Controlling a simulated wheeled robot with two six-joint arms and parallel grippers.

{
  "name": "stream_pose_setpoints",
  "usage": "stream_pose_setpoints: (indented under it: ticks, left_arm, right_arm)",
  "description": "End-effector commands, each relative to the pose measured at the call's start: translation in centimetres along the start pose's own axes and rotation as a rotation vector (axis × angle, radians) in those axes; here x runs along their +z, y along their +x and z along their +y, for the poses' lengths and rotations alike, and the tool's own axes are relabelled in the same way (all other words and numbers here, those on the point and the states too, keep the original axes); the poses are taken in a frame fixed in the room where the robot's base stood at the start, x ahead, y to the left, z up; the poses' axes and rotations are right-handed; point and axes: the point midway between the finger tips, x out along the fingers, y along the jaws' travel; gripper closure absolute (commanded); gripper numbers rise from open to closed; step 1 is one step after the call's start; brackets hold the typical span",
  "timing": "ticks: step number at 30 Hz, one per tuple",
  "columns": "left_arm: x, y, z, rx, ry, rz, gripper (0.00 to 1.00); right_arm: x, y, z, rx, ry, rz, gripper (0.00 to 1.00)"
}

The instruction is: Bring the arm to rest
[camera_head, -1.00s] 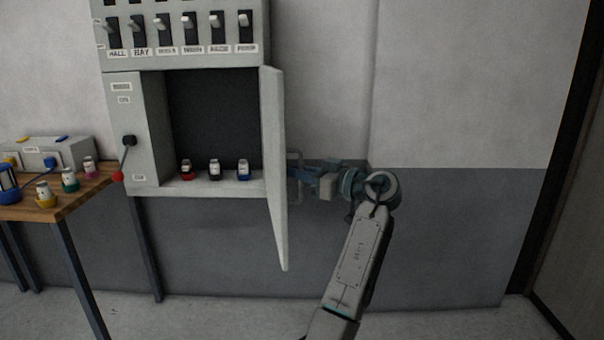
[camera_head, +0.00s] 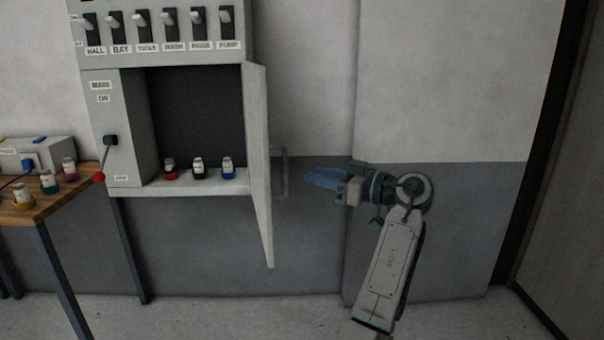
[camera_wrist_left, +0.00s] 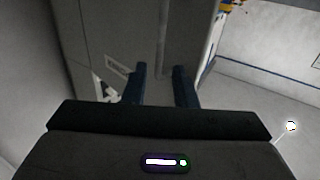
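A clear gap separates the fingertips from the door's handle (camera_head: 283,172). In the left wrist view the two dark fingers (camera_wrist_left: 160,82) stand apart with nothing between them. A grey panel with a vertical bar lies beyond them there.
A wooden table (camera_head: 70,197) stands left. The wall right of my arm is clear.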

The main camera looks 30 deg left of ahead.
Motion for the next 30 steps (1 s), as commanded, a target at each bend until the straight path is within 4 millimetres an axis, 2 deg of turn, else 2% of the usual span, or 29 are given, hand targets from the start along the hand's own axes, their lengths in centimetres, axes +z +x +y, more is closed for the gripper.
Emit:
stream_pose_setpoints:
  ticks: [1,6,21,23,26,30]
  left_arm:
    - [0.0,-0.7,0.0,0.001,0.001,-0.001,0.75]
    - [0.0,-1.5,0.0,-0.001,0.000,0.000,0.75]
    - [0.5,-1.3,0.0,0.006,0.008,-0.002,0.75]
    - [1.7,-0.9,0.2,0.027,0.029,-0.011,0.75]
    - [5.6,0.3,0.6,0.101,0.096,-0.042,0.75]
    - [13.8,2.3,0.6,0.278,0.225,-0.105,0.75]
  right_arm:
    - [-0.2,0.1,0.0,0.000,-0.001,0.010,0.69]
    - [-0.3,0.0,0.0,0.000,-0.003,0.019,0.69]
    - [-0.2,-0.1,0.0,-0.001,-0.002,0.013,0.69]
    - [-0.2,-0.1,0.0,0.000,-0.001,0.013,0.69]
    - [-0.1,0.0,0.0,0.000,-0.002,0.013,0.69]
    - [-0.2,0.0,0.0,0.000,-0.002,0.013,0.69]
